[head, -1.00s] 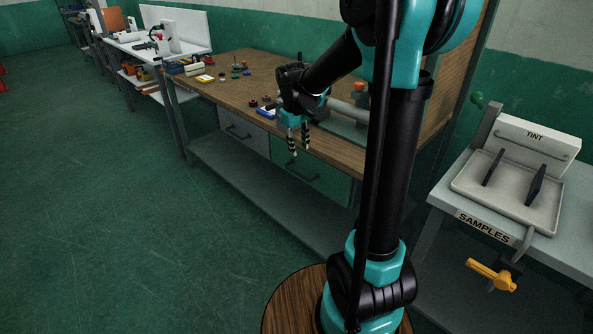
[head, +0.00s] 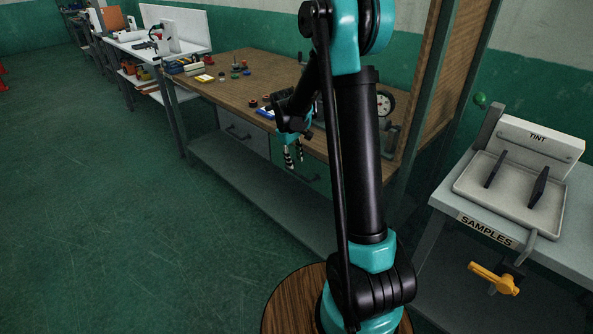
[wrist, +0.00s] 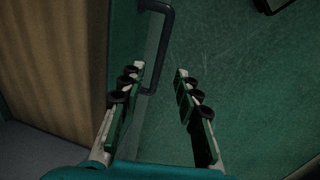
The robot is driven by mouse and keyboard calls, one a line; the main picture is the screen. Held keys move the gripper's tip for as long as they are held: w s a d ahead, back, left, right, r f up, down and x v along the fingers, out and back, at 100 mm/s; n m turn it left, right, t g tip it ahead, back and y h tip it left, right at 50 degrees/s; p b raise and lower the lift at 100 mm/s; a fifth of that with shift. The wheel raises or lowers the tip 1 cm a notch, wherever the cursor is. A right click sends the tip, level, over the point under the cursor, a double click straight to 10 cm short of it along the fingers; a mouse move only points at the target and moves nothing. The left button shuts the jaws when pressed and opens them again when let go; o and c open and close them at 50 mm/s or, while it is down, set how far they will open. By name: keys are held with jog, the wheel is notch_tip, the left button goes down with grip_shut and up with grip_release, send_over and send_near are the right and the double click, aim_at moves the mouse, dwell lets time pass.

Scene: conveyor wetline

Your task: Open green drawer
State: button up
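The green drawer (head: 314,176) is under the wooden workbench, right of a grey drawer. Its front looks closed, and my arm hides part of it. My gripper (head: 293,158) is in front of the drawer in the head view, fingers pointing down. In the wrist view my gripper (wrist: 160,82) is open, with a clear gap between its padded fingers. The dark bar handle (wrist: 166,45) shows just beyond the fingertips, its near end close to the left finger. Nothing is held. I cannot tell whether a finger touches the handle.
The workbench top (head: 245,88) carries several small items, and a dial gauge (head: 384,104) is partly behind my arm. The grey drawer (head: 243,132) is to the left. A lower shelf (head: 240,170) runs beneath. Open green floor lies at left; a samples table (head: 555,245) stands at right.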

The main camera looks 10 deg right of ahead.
aim_at(297, 173)
jog(key=f, duration=0.4)
jog(key=d+f, duration=0.1)
jog(key=shift+w+f, duration=0.3)
jog(key=shift+f, duration=0.1)
grip_shut()
